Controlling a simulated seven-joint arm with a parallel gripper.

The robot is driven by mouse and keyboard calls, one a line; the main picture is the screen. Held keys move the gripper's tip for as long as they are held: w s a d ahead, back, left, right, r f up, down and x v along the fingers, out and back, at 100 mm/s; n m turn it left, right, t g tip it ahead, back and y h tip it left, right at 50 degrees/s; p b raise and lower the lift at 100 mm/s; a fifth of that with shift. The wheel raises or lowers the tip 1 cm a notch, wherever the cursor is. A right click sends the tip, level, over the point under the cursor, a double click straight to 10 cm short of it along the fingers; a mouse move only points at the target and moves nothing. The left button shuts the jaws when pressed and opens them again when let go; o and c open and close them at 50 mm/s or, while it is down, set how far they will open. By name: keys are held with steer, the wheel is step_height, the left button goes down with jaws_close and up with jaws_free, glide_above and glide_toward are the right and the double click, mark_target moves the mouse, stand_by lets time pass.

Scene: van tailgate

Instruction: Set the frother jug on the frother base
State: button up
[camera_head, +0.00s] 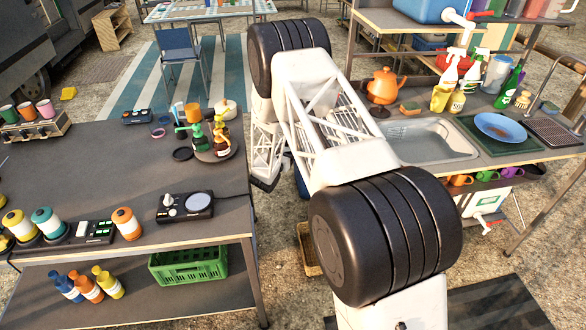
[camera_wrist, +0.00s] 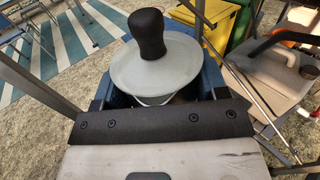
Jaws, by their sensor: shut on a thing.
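In the wrist view, a round vessel, which I take as the frother jug, has a pale translucent lid (camera_wrist: 180,72) and a tall black knob. My gripper (camera_wrist: 158,98) is shut on it below the lid; the lid and the dark palm hide most of its body and the grip. In the head view my arm hides the jug, and I cannot make out the fingertips. A flat black unit with a round grey plate and a knob, seemingly the frother base (camera_head: 185,207), lies on the left table near its right front edge. Nothing stands on its plate.
A round tray (camera_head: 214,153) with bottles stands behind the base, and an orange-lidded jar (camera_head: 126,223) is to its left. A green crate (camera_head: 188,266) sits on the shelf below. The right counter holds a sink (camera_head: 425,142). The table around the base is fairly clear.

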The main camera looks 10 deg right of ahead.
steer(key=w+a+r+n+t+y, duration=0.1)
steer(key=w+a+r+n+y, duration=0.2)
steer(key=r, duration=0.5)
steer(key=w+a+r+t+y, duration=0.1)
steer(key=w+a+r, duration=0.3)
steer(key=r, duration=0.5)
steer(key=s+a+r, duration=0.6)
steer(key=a+r, duration=0.1)
steer(key=r, duration=0.4)
steer(key=s+a+f, duration=0.1)
steer(key=s+a, duration=0.4)
steer(key=s, duration=0.6)
steer(key=s+a+f+h, duration=0.1)
steer(key=s+a, duration=0.5)
steer(key=s, duration=0.5)
steer(key=s+a+f+m+h, duration=0.1)
steer(key=s+a, duration=0.5)
steer(key=s, duration=0.5)
steer(key=shift+s+a+f+g, duration=0.15)
steer(key=shift+s+a+g, duration=0.15)
steer(key=shift+s, duration=0.1)
steer(key=shift+f, duration=0.15)
steer(key=shift+f, duration=2.75)
